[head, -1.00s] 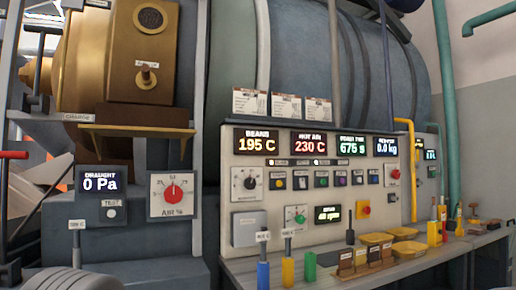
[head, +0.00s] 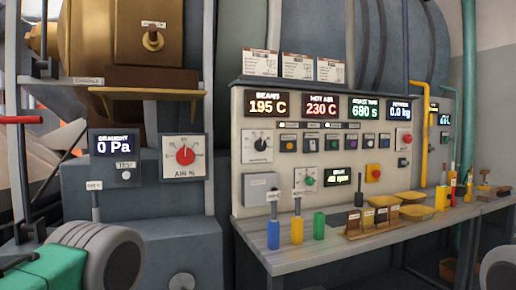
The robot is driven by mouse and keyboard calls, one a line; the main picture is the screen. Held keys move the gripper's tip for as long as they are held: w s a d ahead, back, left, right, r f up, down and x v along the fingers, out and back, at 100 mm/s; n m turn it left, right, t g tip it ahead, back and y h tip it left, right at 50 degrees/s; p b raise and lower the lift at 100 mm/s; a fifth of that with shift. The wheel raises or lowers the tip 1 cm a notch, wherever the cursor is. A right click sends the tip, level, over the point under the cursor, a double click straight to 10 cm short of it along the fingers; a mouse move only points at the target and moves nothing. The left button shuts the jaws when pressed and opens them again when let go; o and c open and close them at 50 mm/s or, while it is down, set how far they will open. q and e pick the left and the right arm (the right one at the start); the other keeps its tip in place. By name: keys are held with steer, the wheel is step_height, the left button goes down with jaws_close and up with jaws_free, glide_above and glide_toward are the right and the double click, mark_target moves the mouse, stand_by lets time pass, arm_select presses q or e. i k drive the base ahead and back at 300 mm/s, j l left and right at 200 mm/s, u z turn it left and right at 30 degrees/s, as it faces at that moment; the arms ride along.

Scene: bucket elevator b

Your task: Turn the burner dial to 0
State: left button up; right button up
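A dial with a black knob on a white plate (head: 257,146) is at the upper left of the cream control panel. It may be the burner dial, but its label is too small to read. Its pointer setting is not clear. A larger dial with a red knob, labelled AIR % (head: 185,156), is on the grey housing to its left. A smaller dial with a green knob (head: 308,180) is lower on the panel. No gripper fingers show. Grey rounded arm parts, which look like mine, show at the lower left and lower right edges, apart from the panel.
Displays (head: 321,103) read 195 C, 230 C, 680 s and 0.0 kg. A grey bench (head: 290,257) juts out below the panel, carrying blue, yellow and green handled tools and yellow trays (head: 417,212).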

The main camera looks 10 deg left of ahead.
mark_target(260, 146)
steer(key=i+l, duration=0.2)
steer(key=l, duration=0.15)
steer(key=i+l+u, duration=0.15)
steer(key=i+l, duration=0.2)
steer(key=l, duration=0.35)
steer(key=i+l+u, duration=0.1)
steer(key=l, duration=0.25)
steer(key=i+l+u, duration=0.1)
steer(key=i+l, duration=0.15)
steer(key=l, duration=0.1)
